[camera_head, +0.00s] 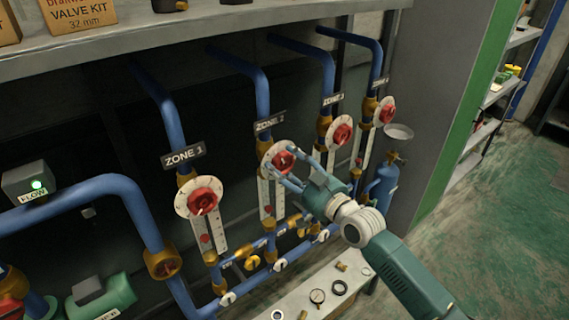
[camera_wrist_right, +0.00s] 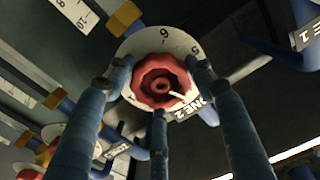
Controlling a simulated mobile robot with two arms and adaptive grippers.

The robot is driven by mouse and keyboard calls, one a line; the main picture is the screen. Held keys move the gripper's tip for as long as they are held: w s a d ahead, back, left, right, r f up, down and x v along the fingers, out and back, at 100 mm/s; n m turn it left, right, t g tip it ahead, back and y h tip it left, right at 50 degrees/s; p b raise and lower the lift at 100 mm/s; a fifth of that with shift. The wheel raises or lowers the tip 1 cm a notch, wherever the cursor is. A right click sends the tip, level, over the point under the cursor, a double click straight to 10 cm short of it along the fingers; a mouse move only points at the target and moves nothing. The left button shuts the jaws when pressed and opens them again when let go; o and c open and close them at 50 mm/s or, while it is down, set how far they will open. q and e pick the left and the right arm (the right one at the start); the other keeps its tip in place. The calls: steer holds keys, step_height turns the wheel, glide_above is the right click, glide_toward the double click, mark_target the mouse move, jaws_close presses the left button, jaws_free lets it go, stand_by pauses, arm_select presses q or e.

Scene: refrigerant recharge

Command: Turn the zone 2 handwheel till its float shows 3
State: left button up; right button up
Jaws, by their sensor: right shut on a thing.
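The zone 2 handwheel (camera_head: 284,161) is red, on a round white dial below the ZONE 2 sign (camera_head: 270,122). My right gripper (camera_head: 290,167) comes from the lower right and is shut on it. In the right wrist view the handwheel (camera_wrist_right: 161,81) sits between the blue fingers, with a white pointer mark toward the lower right of its hub. The dial (camera_wrist_right: 137,47) shows a 6 near its top. Below the handwheel is the zone 2 float scale (camera_head: 264,195), with a red float (camera_head: 268,210) low on it; its reading is too small to tell. My left gripper is not in view.
Red handwheels for zone 1 (camera_head: 203,196), zone 3 (camera_head: 342,134) and the far right zone (camera_head: 387,115) stand beside it on blue pipes. A bench (camera_head: 295,293) with loose parts lies below. A shelf (camera_head: 190,37) with boxes overhangs the pipes. Open green floor (camera_head: 505,210) lies to the right.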

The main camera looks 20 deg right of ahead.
steer(key=shift+r+m, duration=0.2)
steer(key=shift+m, duration=0.8)
steer(key=o, duration=1.2)
steer(key=shift+c, duration=0.2)
steer(key=shift+f, duration=0.15)
steer(key=shift+s+d, duration=0.15)
steer(key=shift+s, duration=0.1)
steer(key=v, duration=1.1)
steer(key=shift+s, duration=0.2)
